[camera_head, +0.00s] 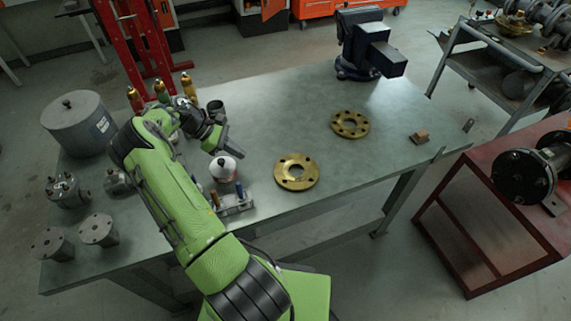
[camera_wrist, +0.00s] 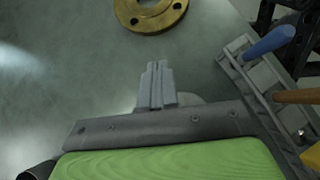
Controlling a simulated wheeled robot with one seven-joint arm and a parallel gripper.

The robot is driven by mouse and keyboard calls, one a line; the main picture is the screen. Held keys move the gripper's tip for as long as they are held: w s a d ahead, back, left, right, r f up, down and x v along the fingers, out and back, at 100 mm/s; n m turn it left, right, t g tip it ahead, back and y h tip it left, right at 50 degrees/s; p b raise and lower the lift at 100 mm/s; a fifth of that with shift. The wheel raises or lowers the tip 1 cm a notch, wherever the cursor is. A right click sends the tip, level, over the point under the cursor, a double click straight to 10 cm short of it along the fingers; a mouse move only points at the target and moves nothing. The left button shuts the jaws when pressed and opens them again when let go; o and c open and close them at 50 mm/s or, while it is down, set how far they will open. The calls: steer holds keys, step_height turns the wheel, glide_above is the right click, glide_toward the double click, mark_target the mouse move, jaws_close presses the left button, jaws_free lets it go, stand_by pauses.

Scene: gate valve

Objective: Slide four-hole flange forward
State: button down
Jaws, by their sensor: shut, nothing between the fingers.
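Two brass flanges lie flat on the grey-green table. The nearer one (camera_head: 297,184), near the table's front edge, appears to be the four-hole flange; its holes are small in the head view. Part of a brass flange (camera_wrist: 155,23) shows at the top of the wrist view, cut off by the frame, with two bolt holes visible. The farther flange (camera_head: 337,123) seems to have more holes. My gripper (camera_head: 224,141) is to the left of the nearer flange and apart from it. In the wrist view my gripper (camera_wrist: 155,72) has its fingers together and holds nothing.
A white-topped container (camera_head: 223,169) and a tool holder (camera_head: 235,205) with upright handles stand below my gripper. A vise (camera_head: 365,45) is at the back, and a small brown block (camera_head: 420,137) is at the right. The table around the flanges is clear.

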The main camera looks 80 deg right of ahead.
mark_target(278, 171)
steer(key=shift+s+d+f, duration=0.25)
steer(key=shift+s+f, duration=0.1)
steer(key=shift+s, duration=0.3)
steer(key=b+x, duration=0.1)
steer(key=x, duration=0.8)
steer(key=shift+a+f, duration=0.1)
steer(key=shift+s, duration=0.1)
steer(key=shift+s, duration=1.25)
steer(key=p+v, duration=0.2)
steer(key=v, duration=1.4)
